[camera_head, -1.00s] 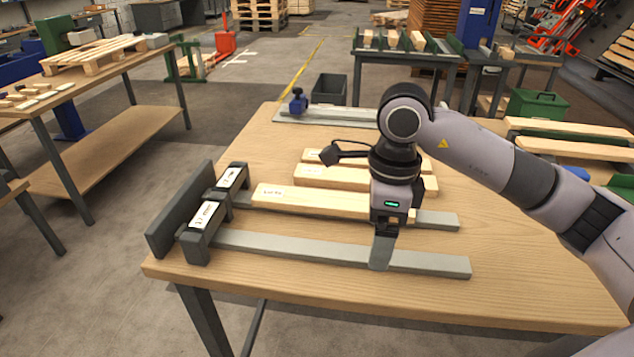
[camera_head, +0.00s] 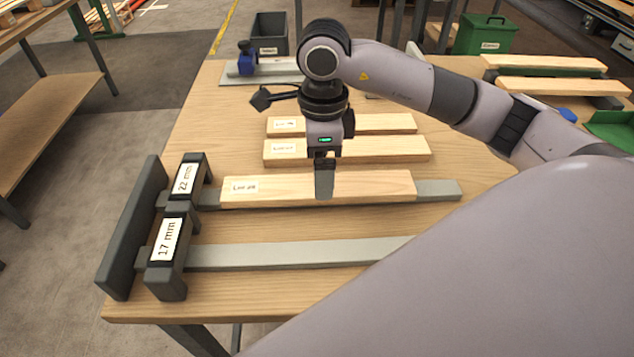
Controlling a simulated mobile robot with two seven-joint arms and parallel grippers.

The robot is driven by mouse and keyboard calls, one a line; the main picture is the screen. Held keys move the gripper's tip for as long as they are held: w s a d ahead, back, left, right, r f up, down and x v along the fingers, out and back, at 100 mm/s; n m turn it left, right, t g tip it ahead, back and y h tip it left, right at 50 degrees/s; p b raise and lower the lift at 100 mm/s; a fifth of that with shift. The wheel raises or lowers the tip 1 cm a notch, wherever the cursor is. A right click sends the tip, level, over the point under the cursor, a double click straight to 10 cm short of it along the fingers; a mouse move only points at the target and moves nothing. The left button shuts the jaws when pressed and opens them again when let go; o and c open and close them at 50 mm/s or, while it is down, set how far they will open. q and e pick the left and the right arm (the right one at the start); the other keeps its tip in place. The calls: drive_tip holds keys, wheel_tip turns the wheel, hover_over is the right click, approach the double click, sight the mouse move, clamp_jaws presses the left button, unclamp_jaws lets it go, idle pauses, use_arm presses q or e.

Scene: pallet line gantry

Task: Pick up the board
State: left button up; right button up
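A pale wooden board (camera_head: 375,187) with a white label at its left end lies along the rear grey rail (camera_head: 438,190), in line with the block marked 22 mm (camera_head: 186,180). My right gripper (camera_head: 324,186) points down at the middle of this board. One finger shows in front of the board; the other is hidden, so its opening and any contact are unclear. Two more labelled boards, a middle one (camera_head: 370,149) and a far one (camera_head: 385,123), lie behind it on the table. My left gripper is not in view.
The block marked 17 mm (camera_head: 168,250) and its empty front rail (camera_head: 290,254) are nearest. A dark upright plate (camera_head: 132,230) stands left of both blocks. A blue clamp-like piece (camera_head: 247,60) is at the back left. Two boards (camera_head: 545,63) rest on supports at the back right.

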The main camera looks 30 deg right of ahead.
wheel_tip(320, 180, down, 4)
drive_tip(key=shift+w+a, duration=0.15)
drive_tip(key=c, duration=1.3)
drive_tip(key=shift+r, duration=0.2)
